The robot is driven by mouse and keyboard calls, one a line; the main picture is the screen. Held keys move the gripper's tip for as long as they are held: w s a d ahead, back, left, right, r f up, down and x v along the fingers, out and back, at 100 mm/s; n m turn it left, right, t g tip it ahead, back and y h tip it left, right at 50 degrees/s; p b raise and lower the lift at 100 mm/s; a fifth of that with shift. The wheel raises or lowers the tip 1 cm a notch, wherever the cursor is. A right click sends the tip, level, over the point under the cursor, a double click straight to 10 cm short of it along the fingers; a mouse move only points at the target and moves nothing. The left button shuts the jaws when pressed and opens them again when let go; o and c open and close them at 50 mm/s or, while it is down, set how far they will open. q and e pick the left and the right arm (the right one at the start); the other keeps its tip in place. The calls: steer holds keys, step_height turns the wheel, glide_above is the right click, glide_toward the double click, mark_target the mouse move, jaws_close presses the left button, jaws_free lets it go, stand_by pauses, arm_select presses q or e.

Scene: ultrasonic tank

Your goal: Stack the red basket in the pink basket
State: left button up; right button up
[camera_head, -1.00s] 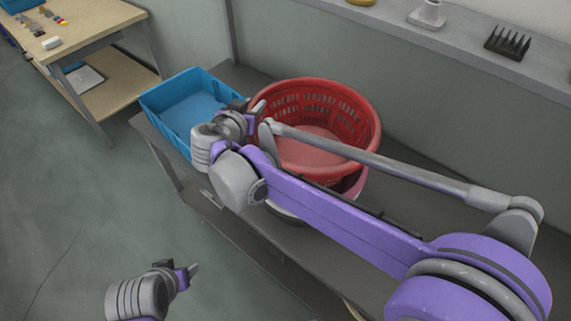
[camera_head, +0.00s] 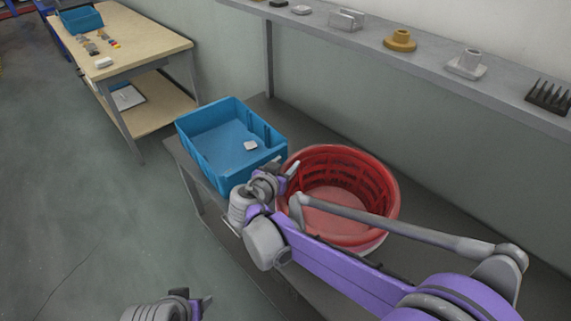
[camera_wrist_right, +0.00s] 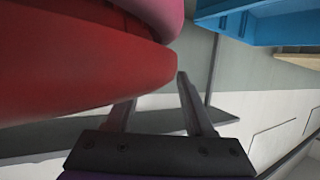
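The red basket (camera_head: 378,184) sits inside the pink basket (camera_head: 376,246), rims close together; most of the pink one is hidden. My right gripper (camera_head: 284,172) is at the left side of the rims. In the right wrist view, the red basket (camera_wrist_right: 80,60) fills the left and the pink basket (camera_wrist_right: 155,12) shows at the top. There the right gripper's fingers (camera_wrist_right: 158,100) stand apart, with the red rim covering one fingertip. I cannot tell if they touch it. My left gripper (camera_head: 205,304) is low, over the floor, away from the baskets; its opening is unclear.
A blue crate (camera_head: 205,170) with a small white item (camera_head: 250,145) stands left of the baskets on the dark table (camera_head: 268,105). A wall shelf (camera_head: 430,72) with small parts runs behind. A wooden table (camera_head: 150,40) is at the back left.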

steer(key=shift+o, duration=0.3)
steer(key=shift+s, duration=0.1)
steer(key=v, duration=1.2)
